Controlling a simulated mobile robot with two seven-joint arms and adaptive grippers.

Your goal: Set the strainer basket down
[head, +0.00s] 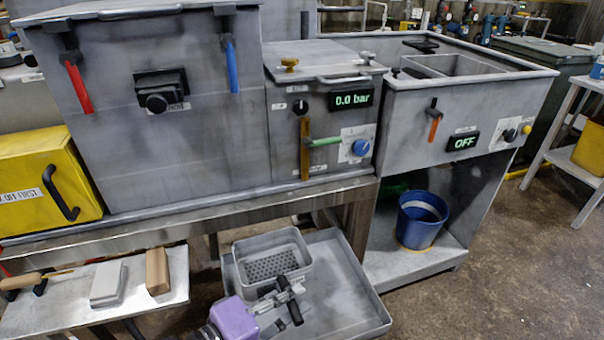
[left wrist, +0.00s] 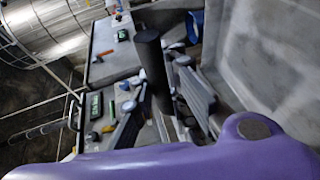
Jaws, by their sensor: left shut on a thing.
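The strainer basket (head: 272,262) is a grey rectangular box with a perforated bottom. It is upright in the head view, over the back left part of a wide shallow grey tray (head: 350,318); I cannot tell whether it touches the tray. My left gripper (head: 284,297), behind a purple wrist part, is at the basket's near side and shut on its handle. In the left wrist view a dark cylindrical handle (left wrist: 150,68) stands between the fingers. The basket's near wall is partly hidden by the gripper. My right gripper is not in view.
A bench to the left holds a white block (head: 107,284) and a brown block (head: 157,271). The machine with a "0.0 bar" display (head: 351,100) stands behind. A blue bucket (head: 421,220) sits on a low shelf to the right. The tray's right side is bare.

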